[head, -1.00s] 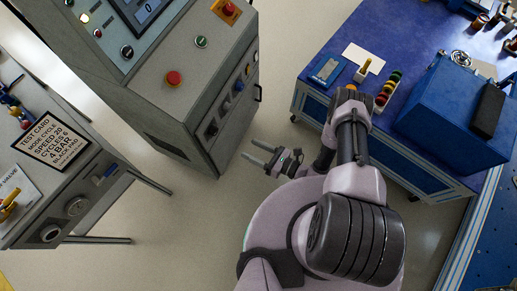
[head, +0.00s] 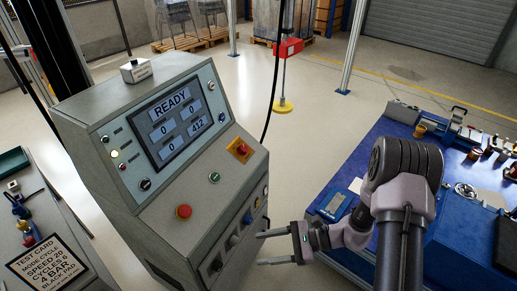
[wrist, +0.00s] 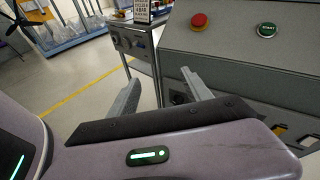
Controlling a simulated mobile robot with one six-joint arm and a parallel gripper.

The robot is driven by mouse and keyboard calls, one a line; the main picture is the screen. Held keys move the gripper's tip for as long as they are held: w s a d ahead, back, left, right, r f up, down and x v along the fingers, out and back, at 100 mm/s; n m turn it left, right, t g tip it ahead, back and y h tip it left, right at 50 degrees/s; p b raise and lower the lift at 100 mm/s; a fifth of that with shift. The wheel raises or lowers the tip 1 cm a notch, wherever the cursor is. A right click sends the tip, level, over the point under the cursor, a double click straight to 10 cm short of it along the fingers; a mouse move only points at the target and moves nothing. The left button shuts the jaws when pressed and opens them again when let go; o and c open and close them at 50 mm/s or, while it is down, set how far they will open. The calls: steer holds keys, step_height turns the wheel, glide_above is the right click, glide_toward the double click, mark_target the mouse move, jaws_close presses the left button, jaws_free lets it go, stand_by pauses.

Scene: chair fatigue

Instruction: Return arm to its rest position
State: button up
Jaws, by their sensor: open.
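My gripper (head: 266,248) is open and empty in the head view, to the right of the lower part of the grey control cabinet (head: 150,130). Its two fingers point left toward the cabinet's side. My arm is folded up beside the blue workbench at the right. In the wrist view the two fingers of my gripper (wrist: 160,95) stand apart with nothing between them. The cabinet front with a red button (wrist: 199,21) and a green button (wrist: 267,30) is just behind the right finger there. Whether a finger touches the cabinet cannot be told.
The cabinet's screen (head: 174,122) reads READY. A blue workbench (head: 355,175) with small parts stands at the right. A side table with a test card (head: 48,265) is at the lower left. Free floor (head: 310,130) lies behind the cabinet and bench.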

steer(key=s+d+r+n+t+h, duration=0.2)
steer(key=s+r+n+h, duration=0.2)
steer(key=r, duration=0.5)
steer(key=s+d+r+n+t+h, duration=0.2)
steer(key=s+d+r+n+h, duration=0.1)
steer(key=r, duration=0.6)
steer(key=s+d+r+n+t+h, duration=0.2)
steer(key=s+r+n+h, duration=0.2)
steer(key=s+r, duration=0.3)
step_height(320, 180, up, 3)
steer(key=shift+d+f+n+h, duration=0.2)
steer(key=shift+d+n+h, duration=0.2)
steer(key=shift+h, duration=0.5)
